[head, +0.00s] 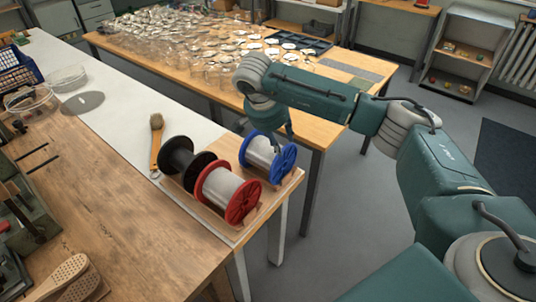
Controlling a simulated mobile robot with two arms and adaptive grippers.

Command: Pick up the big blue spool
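The big blue spool (263,156) has blue flanges and pale silvery winding. It lies on its side at the right end of a wooden holder on the workbench. My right gripper (287,136) points down just above and behind the blue spool's right part. Its fingers are small and partly hidden, so I cannot tell whether they are open or touch the spool. My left gripper is not in view.
A red spool (229,190) and a black spool (182,160) lie close beside the blue one on the holder (240,232). A wooden-handled brush (156,142) is left of them. A table (340,124) with many glass items stands behind.

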